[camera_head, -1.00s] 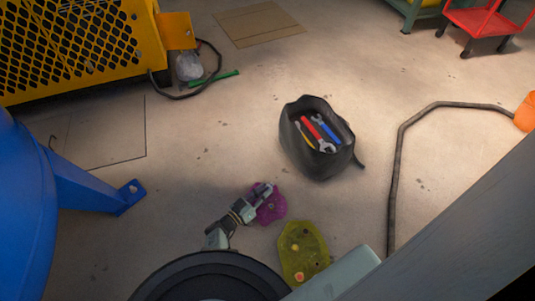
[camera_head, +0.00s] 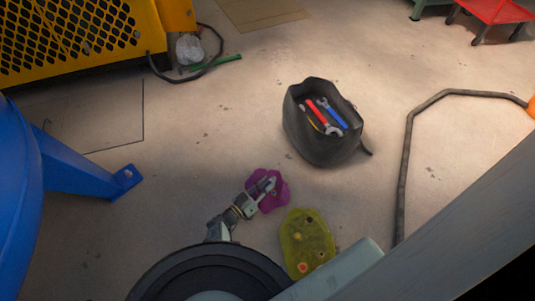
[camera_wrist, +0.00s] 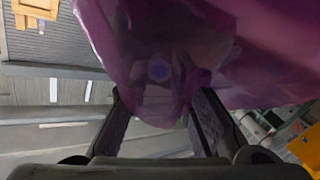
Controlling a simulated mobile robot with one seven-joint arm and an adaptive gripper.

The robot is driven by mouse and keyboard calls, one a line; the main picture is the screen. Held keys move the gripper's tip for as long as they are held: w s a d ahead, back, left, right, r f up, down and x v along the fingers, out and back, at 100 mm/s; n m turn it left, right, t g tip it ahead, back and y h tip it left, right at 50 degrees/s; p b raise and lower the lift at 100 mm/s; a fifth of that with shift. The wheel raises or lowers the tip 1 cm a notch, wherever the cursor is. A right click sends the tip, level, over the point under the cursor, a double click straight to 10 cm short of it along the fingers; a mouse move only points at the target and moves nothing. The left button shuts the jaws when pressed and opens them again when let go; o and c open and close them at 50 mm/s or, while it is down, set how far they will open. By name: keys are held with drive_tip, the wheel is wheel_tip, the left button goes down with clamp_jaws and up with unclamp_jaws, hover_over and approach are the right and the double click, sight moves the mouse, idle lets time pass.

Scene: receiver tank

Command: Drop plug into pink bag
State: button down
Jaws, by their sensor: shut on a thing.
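A translucent pink-purple bag (camera_head: 279,192) shows in the head view at the end of my arm. My gripper (camera_head: 263,187) is shut on it. In the wrist view the bag (camera_wrist: 175,50) fills the upper middle, and its lower part is pinched between the two dark fingers of my gripper (camera_wrist: 163,112). A round bluish spot shows through the film; I cannot tell what it is. I cannot make out a plug for certain in either view.
A yellow-green bag (camera_head: 306,222) with small round things lies near my base. A black bag (camera_head: 322,150) of tools stands beyond. A blue stand leg (camera_head: 85,174) is at left, a dark hose (camera_head: 405,165) at right. Concrete floor between is mostly clear.

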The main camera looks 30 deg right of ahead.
drive_tip(key=c, duration=1.4)
unclamp_jaws()
drive_tip(key=shift+o, duration=0.2)
drive_tip(key=shift+r, duration=0.1)
